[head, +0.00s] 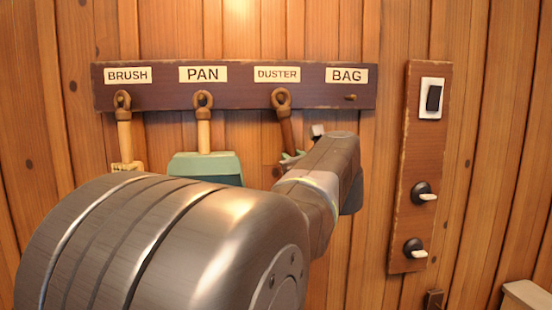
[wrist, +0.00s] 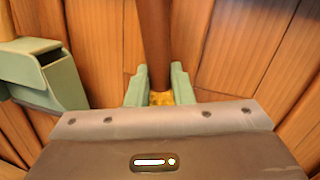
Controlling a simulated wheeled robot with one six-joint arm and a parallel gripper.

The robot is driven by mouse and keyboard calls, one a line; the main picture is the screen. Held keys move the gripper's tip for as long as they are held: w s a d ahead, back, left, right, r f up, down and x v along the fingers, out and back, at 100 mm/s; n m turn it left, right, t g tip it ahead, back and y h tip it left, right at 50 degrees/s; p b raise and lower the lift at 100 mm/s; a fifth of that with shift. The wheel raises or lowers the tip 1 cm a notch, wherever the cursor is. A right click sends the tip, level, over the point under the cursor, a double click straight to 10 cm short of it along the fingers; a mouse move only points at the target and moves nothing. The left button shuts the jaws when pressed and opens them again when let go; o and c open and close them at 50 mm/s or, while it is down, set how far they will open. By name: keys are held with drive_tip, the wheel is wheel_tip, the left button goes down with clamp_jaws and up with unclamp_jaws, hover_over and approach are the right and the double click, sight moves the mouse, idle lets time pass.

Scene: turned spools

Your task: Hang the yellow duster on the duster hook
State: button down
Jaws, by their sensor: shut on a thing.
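The duster has a brown handle (head: 287,132) with a ring (head: 281,98) at its top. The ring is at the peg place under the DUSTER label (head: 277,74); I cannot tell whether it is around the peg or just in front of it. The handle tilts, its lower end to the right. My gripper (wrist: 159,85) is shut on the handle, with a pale green finger on each side in the wrist view. A bit of the yellow head (wrist: 161,98) shows below the fingers. In the head view my arm hides the head.
The dark rack board (head: 240,98) also holds a brush (head: 124,135) and a pan (head: 205,165) to the left. The BAG peg (head: 351,97) is bare. A switch panel (head: 408,150) with two knobs is on the right. The pan also shows in the wrist view (wrist: 62,78).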

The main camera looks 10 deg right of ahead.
drive_tip(key=shift+f, duration=0.1)
drive_tip(key=c, duration=1.2)
unclamp_jaws()
drive_tip(key=shift+b+v, duration=1.8)
drive_tip(key=shift+v, duration=5.1)
drive_tip(key=shift+w, duration=0.1)
drive_tip(key=shift+p+x, duration=0.95)
drive_tip(key=shift+x, duration=2.65)
